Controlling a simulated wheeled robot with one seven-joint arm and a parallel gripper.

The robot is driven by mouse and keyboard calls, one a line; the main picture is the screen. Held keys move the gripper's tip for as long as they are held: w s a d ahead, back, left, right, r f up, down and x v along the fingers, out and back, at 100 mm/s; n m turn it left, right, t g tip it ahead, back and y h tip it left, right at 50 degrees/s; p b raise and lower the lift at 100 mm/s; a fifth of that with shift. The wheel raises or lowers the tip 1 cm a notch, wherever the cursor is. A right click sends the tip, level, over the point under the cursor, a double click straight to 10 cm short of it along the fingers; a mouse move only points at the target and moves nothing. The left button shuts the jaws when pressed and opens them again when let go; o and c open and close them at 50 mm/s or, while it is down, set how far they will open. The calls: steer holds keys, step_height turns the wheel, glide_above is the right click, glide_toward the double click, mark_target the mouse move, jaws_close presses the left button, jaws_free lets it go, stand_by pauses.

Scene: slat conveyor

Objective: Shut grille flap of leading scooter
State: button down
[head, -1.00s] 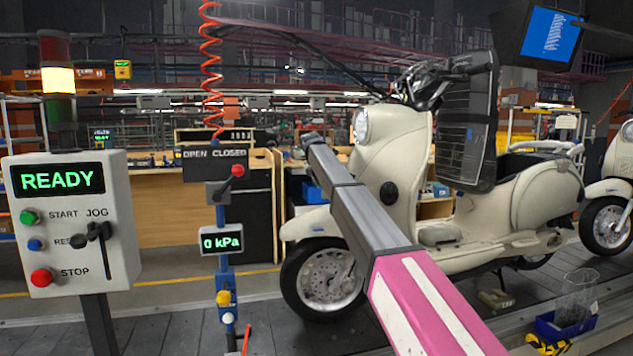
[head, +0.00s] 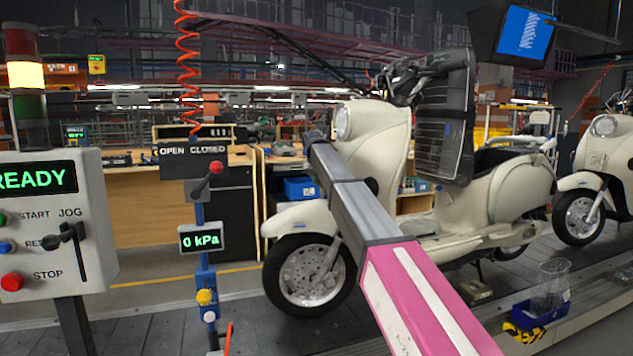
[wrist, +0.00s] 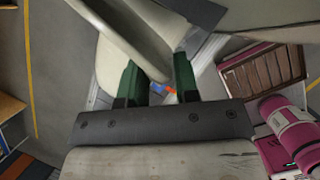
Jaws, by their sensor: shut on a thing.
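The leading scooter (head: 372,135) is cream and stands upright, front to the left. A dark upright grille panel (head: 447,115) stands behind its handlebar; I cannot tell whether this is the flap. In the head view my arm crosses the scooter's front fork and hides part of its front; the jaws are not clear there. In the wrist view my gripper (wrist: 158,68) has green fingers on either side of a pale curved edge (wrist: 128,38), and it is shut on it. Whether that edge belongs to the flap is unclear.
A second cream scooter (head: 597,160) stands at the right. A blue bin (head: 538,312) with a clear container is at the lower right. A control box (head: 45,225) reading READY and a post with a lever (head: 210,175) stand at the left.

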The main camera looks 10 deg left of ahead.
steer(key=shift+d+f, duration=0.1)
steer(key=shift+d, duration=0.15)
steer(key=c, duration=1)
jaws_free()
steer(key=v, duration=1)
steer(key=shift+s+r, duration=0.1)
steer(key=shift+r, duration=0.3)
